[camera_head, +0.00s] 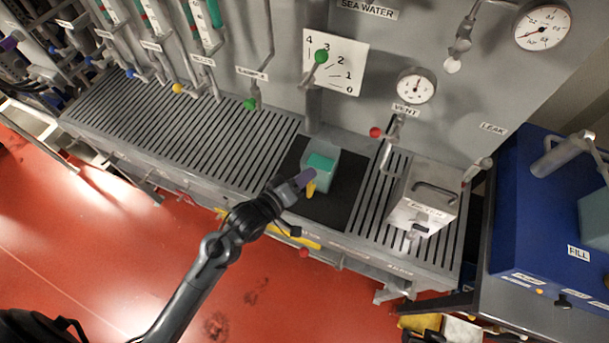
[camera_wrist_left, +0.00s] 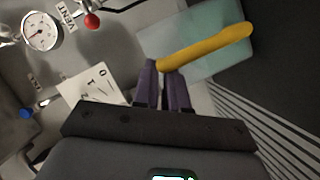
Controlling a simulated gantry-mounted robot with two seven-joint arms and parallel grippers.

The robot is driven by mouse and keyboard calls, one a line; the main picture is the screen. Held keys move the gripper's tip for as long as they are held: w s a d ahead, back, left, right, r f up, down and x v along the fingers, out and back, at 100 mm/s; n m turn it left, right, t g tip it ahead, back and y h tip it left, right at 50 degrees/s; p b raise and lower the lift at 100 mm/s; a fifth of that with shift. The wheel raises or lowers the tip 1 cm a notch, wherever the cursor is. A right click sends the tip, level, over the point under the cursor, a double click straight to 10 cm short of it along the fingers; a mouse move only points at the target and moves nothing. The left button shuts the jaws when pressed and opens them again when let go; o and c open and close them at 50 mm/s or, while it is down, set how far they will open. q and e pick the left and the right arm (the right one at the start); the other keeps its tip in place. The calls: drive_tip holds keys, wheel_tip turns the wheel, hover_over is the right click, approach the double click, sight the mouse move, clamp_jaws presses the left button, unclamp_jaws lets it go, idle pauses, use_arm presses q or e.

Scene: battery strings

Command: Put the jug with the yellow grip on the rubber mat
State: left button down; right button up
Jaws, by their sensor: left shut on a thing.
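The jug (camera_head: 320,165) is a pale, boxy vessel with teal contents and a yellow grip (camera_head: 311,188). In the head view it is at the dark rubber mat (camera_head: 345,195), over its back left part. I cannot tell whether its base touches the mat. My left gripper (camera_head: 307,178), with purple fingers, is shut on the grip. In the left wrist view the yellow grip (camera_wrist_left: 215,45) crosses the fingertips (camera_wrist_left: 165,66), with the teal jug body (camera_wrist_left: 200,22) behind it. The jug's underside is hidden. My right gripper is not in view.
A slatted metal bench (camera_head: 180,125) runs along the grey panel. A metal box with a handle (camera_head: 424,200) stands right of the mat. A green-knobbed lever (camera_head: 321,57) and a red-knobbed vent valve (camera_head: 376,132) are behind. The mat's front right part is clear.

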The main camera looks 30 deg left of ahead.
use_arm(q)
drive_tip(key=c, duration=1.2)
unclamp_jaws()
drive_tip(key=shift+f, duration=0.1)
drive_tip(key=shift+o, duration=0.2)
drive_tip(key=v, duration=1.2)
drive_tip(key=s+a+f+m+g+y, duration=0.1)
drive_tip(key=s+f+m+g+y, duration=0.3)
drive_tip(key=s+f+m+g, duration=0.5)
drive_tip(key=shift+s+m+g, duration=0.7)
drive_tip(key=shift+s+g, duration=0.4)
drive_tip(key=shift+s, duration=0.15)
